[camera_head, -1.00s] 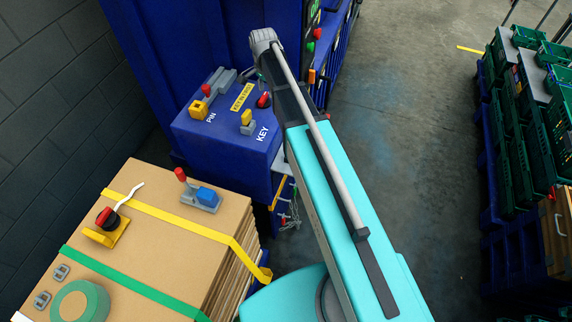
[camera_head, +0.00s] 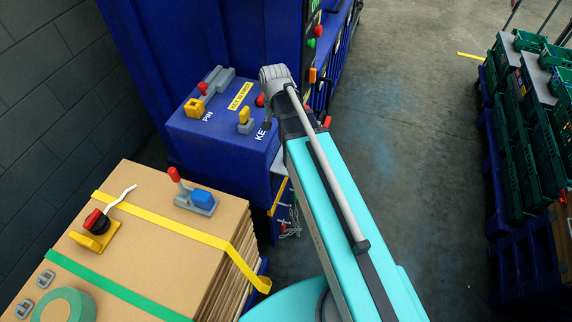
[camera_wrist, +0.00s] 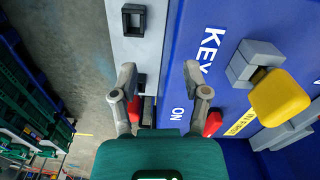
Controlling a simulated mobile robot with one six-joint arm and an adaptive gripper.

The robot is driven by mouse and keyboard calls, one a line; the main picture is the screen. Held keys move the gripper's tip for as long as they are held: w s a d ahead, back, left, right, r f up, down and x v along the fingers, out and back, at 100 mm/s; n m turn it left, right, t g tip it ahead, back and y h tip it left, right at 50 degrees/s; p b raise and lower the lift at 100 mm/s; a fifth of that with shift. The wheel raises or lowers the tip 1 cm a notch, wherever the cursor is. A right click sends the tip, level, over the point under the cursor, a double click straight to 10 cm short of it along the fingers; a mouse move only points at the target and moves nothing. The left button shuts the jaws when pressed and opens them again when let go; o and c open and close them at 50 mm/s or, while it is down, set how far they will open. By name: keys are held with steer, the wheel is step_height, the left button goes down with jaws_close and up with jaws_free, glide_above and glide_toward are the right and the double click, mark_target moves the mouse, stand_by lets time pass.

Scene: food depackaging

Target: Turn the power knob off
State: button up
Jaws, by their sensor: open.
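My gripper (camera_wrist: 160,72) is open and empty in the wrist view, its two fingers spread over the seam between a white panel and the blue cabinet. In the head view my gripper (camera_head: 267,124) is mostly hidden by the wrist and covers part of the word KEY. A red knob (camera_head: 261,100) sits on the blue cabinet top beside my wrist. A red part (camera_wrist: 212,124) shows beside the right finger, near the word ON, and another red part (camera_wrist: 134,108) lies by the left finger. I cannot tell which red part is the power knob.
A yellow key switch (camera_wrist: 278,95) in a grey housing stands right of the fingers. A black socket (camera_wrist: 133,20) is on the white panel. The blue cabinet (camera_head: 225,135) stands behind a strapped cardboard stack (camera_head: 150,260). Green crates (camera_head: 520,165) stand at the right; the floor between is clear.

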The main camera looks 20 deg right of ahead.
steer(key=s+f+n+b, duration=0.4)
steer(key=s+f+n, duration=0.1)
steer(key=s, duration=0.5)
steer(key=shift+s+f+n+b, duration=0.2)
steer(key=shift+s+n+b, duration=0.1)
steer(key=shift+s+b, duration=0.1)
